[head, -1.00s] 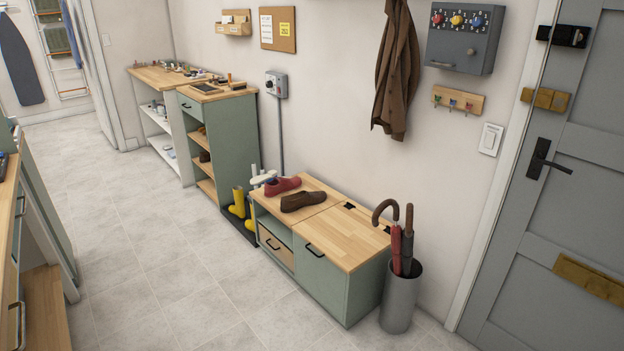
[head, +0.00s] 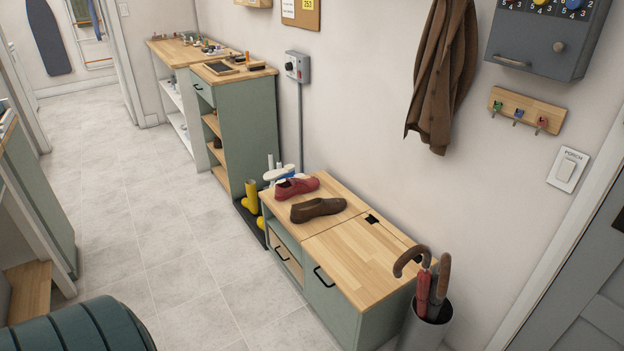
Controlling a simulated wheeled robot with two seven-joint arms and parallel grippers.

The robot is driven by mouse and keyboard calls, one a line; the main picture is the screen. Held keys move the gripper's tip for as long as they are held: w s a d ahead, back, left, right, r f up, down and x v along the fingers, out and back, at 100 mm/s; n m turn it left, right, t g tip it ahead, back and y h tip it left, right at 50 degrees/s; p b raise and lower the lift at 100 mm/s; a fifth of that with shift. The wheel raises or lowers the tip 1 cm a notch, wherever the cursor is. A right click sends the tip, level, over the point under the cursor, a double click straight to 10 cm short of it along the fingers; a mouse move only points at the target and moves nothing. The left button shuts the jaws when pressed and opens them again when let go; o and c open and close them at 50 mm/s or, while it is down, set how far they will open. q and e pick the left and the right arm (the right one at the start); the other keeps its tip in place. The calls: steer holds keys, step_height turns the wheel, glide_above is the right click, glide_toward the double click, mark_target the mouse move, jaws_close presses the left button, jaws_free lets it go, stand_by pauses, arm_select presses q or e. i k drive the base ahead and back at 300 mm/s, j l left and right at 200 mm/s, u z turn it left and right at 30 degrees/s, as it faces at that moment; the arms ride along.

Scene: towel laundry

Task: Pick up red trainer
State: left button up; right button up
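The red trainer (head: 296,187) is a low red shoe lying on the wooden top of the low green bench cabinet (head: 345,259), towards its far end. A brown shoe (head: 318,209) lies just in front of it on the same top. Neither of my grippers shows in the head view, so nothing is seen touching the trainer.
An umbrella stand (head: 425,328) with umbrellas stands at the bench's near right end. Yellow boots (head: 250,198) stand on the floor beyond the bench. A taller green shelf unit (head: 238,130) stands farther back. The tiled floor (head: 165,230) left of the bench is clear.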

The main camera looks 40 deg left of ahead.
mark_target(291, 187)
steer(key=i+j, duration=0.15)
steer(key=j, duration=0.3)
steer(key=i+j+z, duration=0.15)
steer(key=j, duration=0.3)
steer(key=i+j, duration=0.1)
steer(key=j, duration=0.4)
steer(key=i+j+z, duration=0.1)
steer(key=j, duration=0.95)
steer(key=k+j+z, duration=0.1)
steer(key=j, duration=0.5)
steer(key=k+j, duration=0.1)
steer(key=j, duration=0.45)
steer(key=i+j+z, duration=0.05)
